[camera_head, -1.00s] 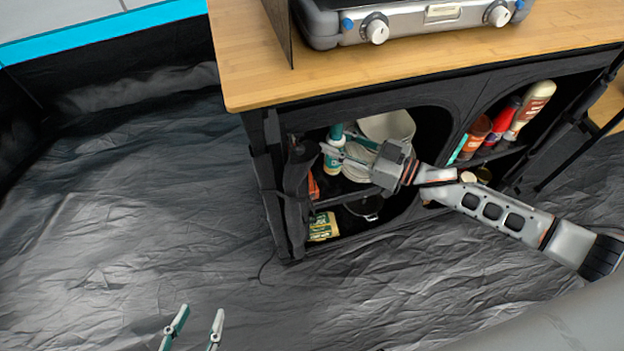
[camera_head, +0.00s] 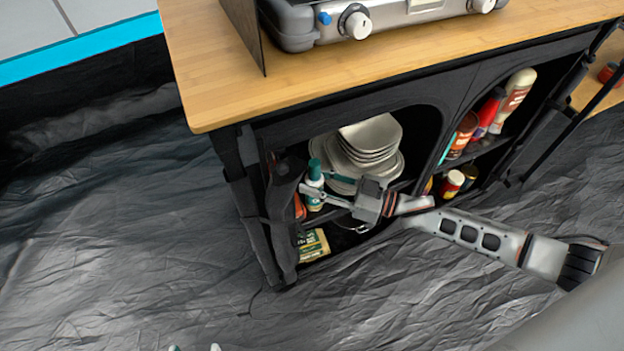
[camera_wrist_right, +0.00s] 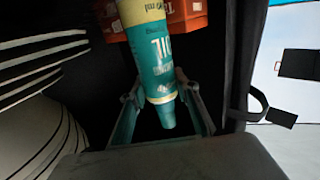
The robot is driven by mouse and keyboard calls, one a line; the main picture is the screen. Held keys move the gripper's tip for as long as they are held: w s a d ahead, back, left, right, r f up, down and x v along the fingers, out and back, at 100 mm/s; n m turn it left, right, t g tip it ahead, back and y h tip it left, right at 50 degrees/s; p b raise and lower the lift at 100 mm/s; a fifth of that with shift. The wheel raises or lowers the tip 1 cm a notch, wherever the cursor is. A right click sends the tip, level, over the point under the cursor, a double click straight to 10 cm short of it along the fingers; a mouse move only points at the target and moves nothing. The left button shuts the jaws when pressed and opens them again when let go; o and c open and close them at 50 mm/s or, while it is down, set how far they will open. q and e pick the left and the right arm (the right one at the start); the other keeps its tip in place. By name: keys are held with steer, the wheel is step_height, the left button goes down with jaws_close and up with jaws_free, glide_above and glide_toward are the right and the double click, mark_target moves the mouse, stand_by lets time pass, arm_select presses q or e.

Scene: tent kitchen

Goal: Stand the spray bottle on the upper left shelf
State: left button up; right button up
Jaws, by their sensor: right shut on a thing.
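The spray bottle (camera_head: 314,182), with a green top and a pale and teal body, is upright inside the upper left shelf (camera_head: 345,203) of the black cabinet, near its left side. My right gripper (camera_head: 312,190) is shut on it, reaching in from the right. In the right wrist view the bottle (camera_wrist_right: 155,60) lies between the two fingers (camera_wrist_right: 165,110). Its base is partly hidden, so I cannot tell whether it touches the shelf. My left gripper (camera_head: 195,348) shows only its two tips at the bottom edge, apart and empty.
A stack of plates and bowls (camera_head: 365,150) stands right of the bottle. An orange box (camera_head: 299,206) is close on its left. A yellow-green packet (camera_head: 312,245) lies on the lower shelf. Bottles (camera_head: 490,110) fill the right compartment. A stove (camera_head: 370,15) sits on the wooden top.

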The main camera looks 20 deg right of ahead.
steer(key=shift+w+r, duration=0.1)
steer(key=shift+r, duration=0.1)
steer(key=shift+f, duration=0.25)
arm_select(q)
steer(key=shift+d+r, duration=0.1)
steer(key=shift+d, duration=0.05)
arm_select(e)
steer(key=o, duration=1.2)
steer(key=shift+o, duration=0.2)
steer(key=shift+r, duration=0.1)
steer(key=shift+r, duration=0.25)
arm_select(q)
steer(key=shift+s+a+f+m+p, duration=0.3)
steer(key=shift+a+f+p, duration=0.25)
steer(key=shift+a+p, duration=0.25)
arm_select(e)
steer(key=v, duration=1.2)
arm_select(q)
steer(key=shift+d+r, duration=0.2)
arm_select(e)
steer(key=shift+f, duration=0.1)
